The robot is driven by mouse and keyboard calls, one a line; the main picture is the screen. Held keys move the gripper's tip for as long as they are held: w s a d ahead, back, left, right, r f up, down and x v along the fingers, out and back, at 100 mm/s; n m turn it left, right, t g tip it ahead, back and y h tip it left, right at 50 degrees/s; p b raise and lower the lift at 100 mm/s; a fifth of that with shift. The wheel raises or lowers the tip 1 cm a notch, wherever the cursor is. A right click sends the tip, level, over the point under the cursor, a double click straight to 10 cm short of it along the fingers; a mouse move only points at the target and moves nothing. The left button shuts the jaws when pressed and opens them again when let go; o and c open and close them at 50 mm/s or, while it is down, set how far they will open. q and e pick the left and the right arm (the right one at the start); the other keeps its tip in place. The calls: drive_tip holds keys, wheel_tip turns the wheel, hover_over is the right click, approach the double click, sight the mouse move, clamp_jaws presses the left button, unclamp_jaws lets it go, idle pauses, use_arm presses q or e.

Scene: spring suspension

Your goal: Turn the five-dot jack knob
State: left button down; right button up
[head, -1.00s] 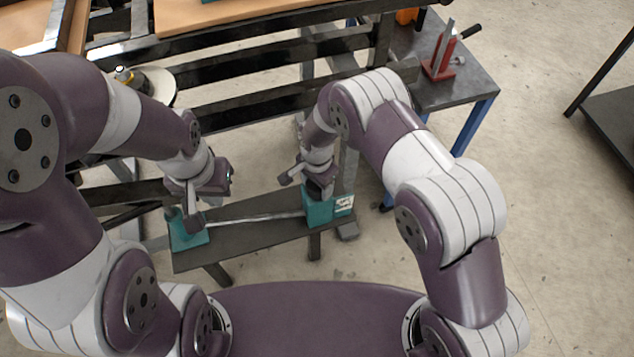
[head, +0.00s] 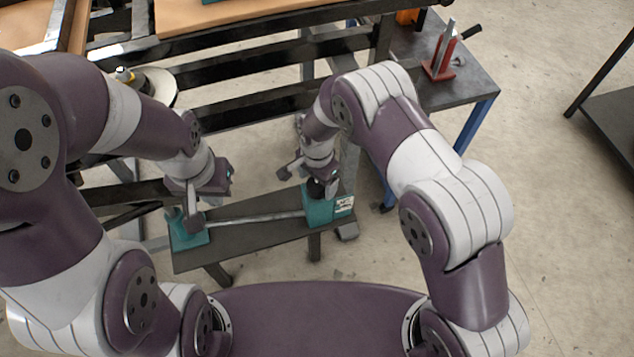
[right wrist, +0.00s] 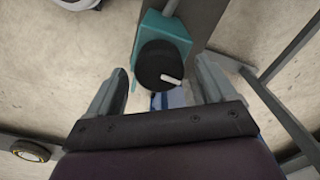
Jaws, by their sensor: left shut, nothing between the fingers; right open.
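The jack knob is a dark round knob (right wrist: 163,66) with a white pointer mark, on top of a teal box (right wrist: 168,25) in the right wrist view. In the head view the knob (head: 316,188) shows on the teal box (head: 318,210) at the right end of a dark bench. No dots can be made out. My right gripper (head: 303,172) is open just above the knob. Its fingers (right wrist: 161,72) stand apart on either side of the knob in the right wrist view, without visible contact. My left gripper (head: 192,218) is shut and empty, close to the teal block (head: 190,238) at the bench's left end.
A grey rod (head: 255,218) joins the two teal parts along the dark bench (head: 250,245). Black frame rails (head: 240,112) run behind. A side table (head: 455,95) with a red tool (head: 440,62) stands at the back right.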

sight(317, 183)
wheel_tip(317, 183, up, 11)
drive_tip(key=shift+f, duration=0.2)
idle(0.3)
